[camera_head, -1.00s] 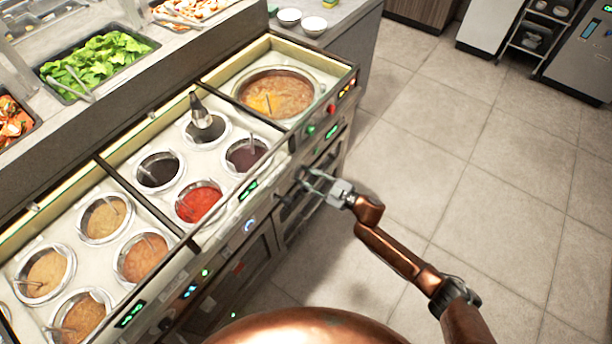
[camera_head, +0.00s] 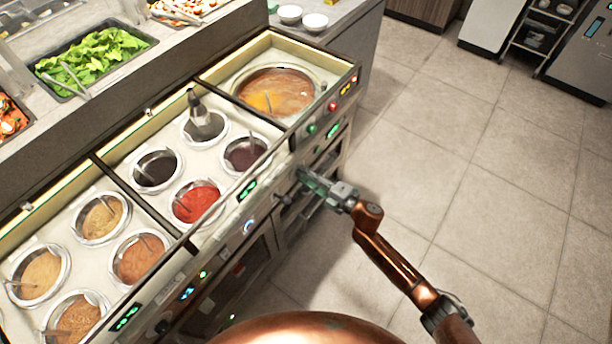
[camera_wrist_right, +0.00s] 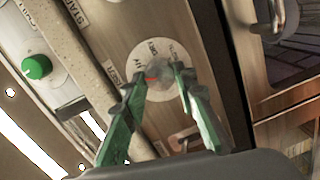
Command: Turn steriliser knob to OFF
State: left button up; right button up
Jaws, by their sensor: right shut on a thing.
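In the right wrist view, a grey knob (camera_wrist_right: 165,76) with a red pointer mark sits on a round pale dial plate (camera_wrist_right: 152,62). The pointer is towards the left of the knob; the small dial lettering is too blurred to read surely. My right gripper (camera_wrist_right: 158,78) has its two green-tinted fingers on either side of the knob, shut on it. In the head view my right gripper (camera_head: 304,177) is at the counter's front panel and hides the knob. My left gripper is not in view.
A green knob or button (camera_wrist_right: 36,66) is on the panel beside the dial. The counter holds several sauce wells, including a red sauce (camera_head: 196,202) and a large soup well (camera_head: 278,90). Oven-like doors lie below the panel. The tiled floor (camera_head: 440,150) at right is clear.

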jog(key=shift+f+n+b, duration=0.25)
jog(key=shift+n+b, duration=0.25)
jog(key=shift+n, duration=0.6)
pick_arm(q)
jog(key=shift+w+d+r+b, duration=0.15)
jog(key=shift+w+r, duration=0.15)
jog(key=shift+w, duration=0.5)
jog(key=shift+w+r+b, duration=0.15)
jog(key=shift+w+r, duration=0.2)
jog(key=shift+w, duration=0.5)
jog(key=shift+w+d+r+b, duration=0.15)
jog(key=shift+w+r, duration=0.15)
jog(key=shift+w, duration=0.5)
pick_arm(e)
jog(key=shift+n+t, duration=0.3)
jog(key=shift+n, duration=0.7)
jog(key=o, duration=1.2)
jog(key=shift+r, duration=0.15)
jog(key=shift+c, duration=0.2)
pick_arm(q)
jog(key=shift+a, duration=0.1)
pick_arm(e)
jog(key=shift+s, duration=0.1)
jog(key=v, duration=1.2)
